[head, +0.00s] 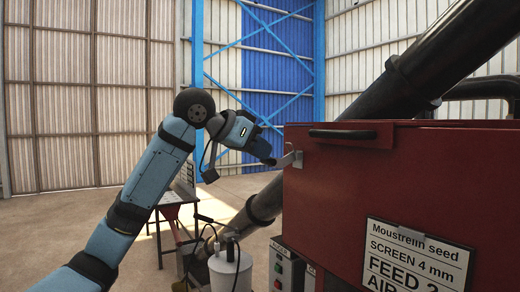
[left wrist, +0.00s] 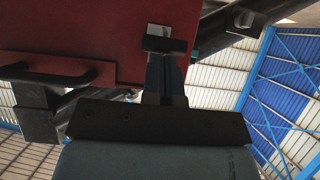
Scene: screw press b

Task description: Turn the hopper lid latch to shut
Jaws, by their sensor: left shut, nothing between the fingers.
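The red hopper (head: 400,190) fills the right of the head view, with a black handle (head: 342,134) on its upper front. A small grey metal latch (head: 291,160) sticks out at its left edge, just below the rim. My left gripper (head: 270,160) is shut and empty, its tips close to the left of the latch; I cannot tell whether they touch it. In the left wrist view the shut fingers (left wrist: 165,50) lie in front of the red hopper wall (left wrist: 110,25), and the handle (left wrist: 60,75) is at the left. My right gripper is not in view.
A white sign (head: 415,262) is on the hopper's front. A dark slanted pipe (head: 430,60) rises behind it. The floor at left is open.

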